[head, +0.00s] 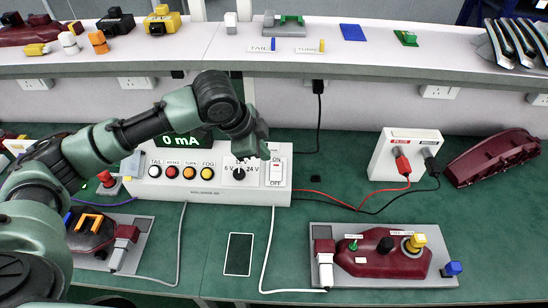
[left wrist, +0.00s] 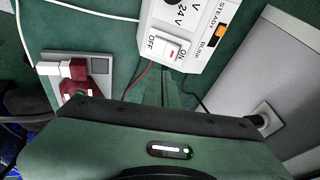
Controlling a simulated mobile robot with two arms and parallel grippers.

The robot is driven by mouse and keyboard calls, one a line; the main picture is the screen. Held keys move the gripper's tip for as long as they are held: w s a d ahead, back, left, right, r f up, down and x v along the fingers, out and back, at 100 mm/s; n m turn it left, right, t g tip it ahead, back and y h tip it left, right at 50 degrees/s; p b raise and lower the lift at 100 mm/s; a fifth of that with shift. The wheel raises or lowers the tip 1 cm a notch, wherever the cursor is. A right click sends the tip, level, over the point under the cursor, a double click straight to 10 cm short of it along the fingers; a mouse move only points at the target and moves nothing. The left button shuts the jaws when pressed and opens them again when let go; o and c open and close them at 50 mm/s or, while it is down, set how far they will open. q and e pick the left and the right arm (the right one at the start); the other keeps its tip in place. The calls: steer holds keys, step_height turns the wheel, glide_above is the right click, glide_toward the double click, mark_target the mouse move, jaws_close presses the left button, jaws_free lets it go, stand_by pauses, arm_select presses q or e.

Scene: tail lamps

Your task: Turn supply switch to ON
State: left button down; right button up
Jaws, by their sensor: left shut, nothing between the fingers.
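The supply switch (head: 276,172) is a white rocker at the right end of the white control box, with ON printed above it and OFF below. In the left wrist view the switch (left wrist: 168,49) shows beyond my fingertips, with a small red mark on its ON side. I cannot tell for sure which way the rocker is tilted. My left gripper (head: 263,146) is shut and empty, just above the ON end of the switch in the head view. In the left wrist view its fingers (left wrist: 170,82) point toward the switch. I cannot tell whether they touch. My right gripper is not in view.
The control box (head: 220,192) carries several coloured buttons and a black 6 V/24 V knob (head: 239,173). A display (head: 185,140) reads 0 mA. A red lamp unit (head: 385,257) on a grey plate and a white box with red and black plugs (head: 388,160) stand to the right.

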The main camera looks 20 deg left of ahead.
arm_select(q)
glide_toward(277, 165)
step_height(277, 165, down, 2)
steer(key=d, duration=0.2)
steer(key=f, duration=0.1)
steer(key=w+f+p, duration=0.1)
steer(key=f, duration=0.1)
steer(key=shift+w+a+p, duration=0.25)
steer(key=shift+p, duration=0.05)
steer(key=shift+w+a+f, duration=0.1)
steer(key=shift+w+f, duration=0.25)
steer(key=shift+w, duration=0.05)
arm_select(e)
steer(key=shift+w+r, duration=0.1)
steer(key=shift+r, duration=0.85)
